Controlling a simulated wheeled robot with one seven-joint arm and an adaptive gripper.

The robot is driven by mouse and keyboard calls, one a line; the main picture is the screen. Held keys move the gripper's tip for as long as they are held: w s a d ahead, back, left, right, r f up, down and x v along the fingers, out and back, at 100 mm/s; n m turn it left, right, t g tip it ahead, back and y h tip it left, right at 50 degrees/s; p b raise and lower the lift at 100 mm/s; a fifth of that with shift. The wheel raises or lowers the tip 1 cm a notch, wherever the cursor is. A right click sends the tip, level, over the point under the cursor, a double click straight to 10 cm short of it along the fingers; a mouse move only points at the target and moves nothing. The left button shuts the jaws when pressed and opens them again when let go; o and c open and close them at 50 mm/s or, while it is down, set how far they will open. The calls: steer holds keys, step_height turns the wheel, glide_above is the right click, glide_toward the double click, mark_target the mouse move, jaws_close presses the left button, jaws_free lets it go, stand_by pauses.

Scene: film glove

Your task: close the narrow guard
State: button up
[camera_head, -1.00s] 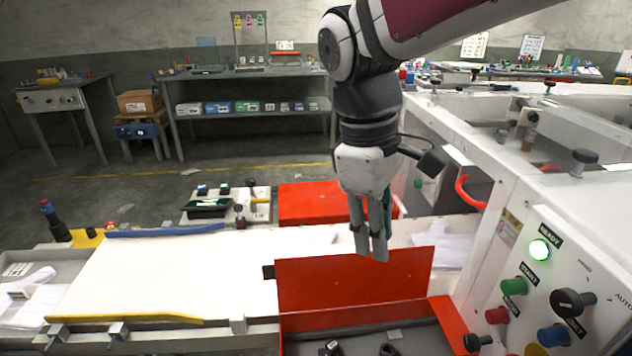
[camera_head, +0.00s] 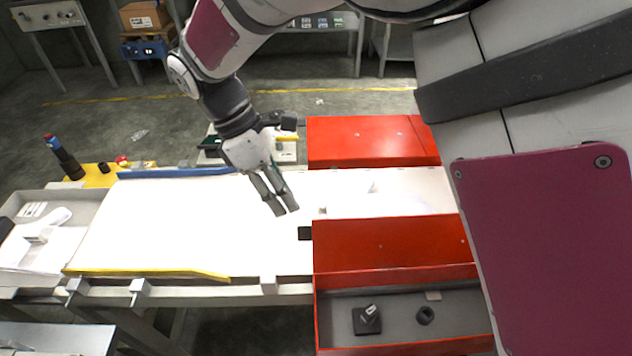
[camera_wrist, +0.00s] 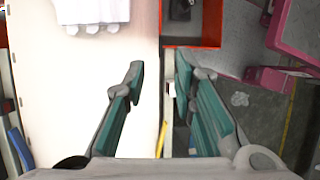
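A near red guard panel (camera_head: 390,243) stands raised and tilted at the back of an open red-rimmed box (camera_head: 315,325) in the head view. A dark tab (camera_head: 305,233) sticks out from its left edge. A second red panel (camera_head: 370,140) lies behind, across the white table; I cannot tell which is the narrow guard. My gripper (camera_head: 284,208) hangs over the white table, left of the near panel and apart from it. In the wrist view its two green-grey fingers (camera_wrist: 158,75) are apart with nothing between them. The red box rim (camera_wrist: 192,43) shows ahead of them.
The white table (camera_head: 180,225) is clear under my gripper, with a blue rail (camera_head: 180,172) behind and a yellow rail (camera_head: 145,272) in front. Inside the box are a black fixture (camera_head: 367,320) and a dark ring (camera_head: 425,315). A grey tray (camera_head: 85,203) is at far left.

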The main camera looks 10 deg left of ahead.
mark_target(303, 226)
steer(key=x, duration=0.9)
steer(key=shift+d+f, duration=0.1)
steer(key=shift+f, duration=0.05)
jaws_close()
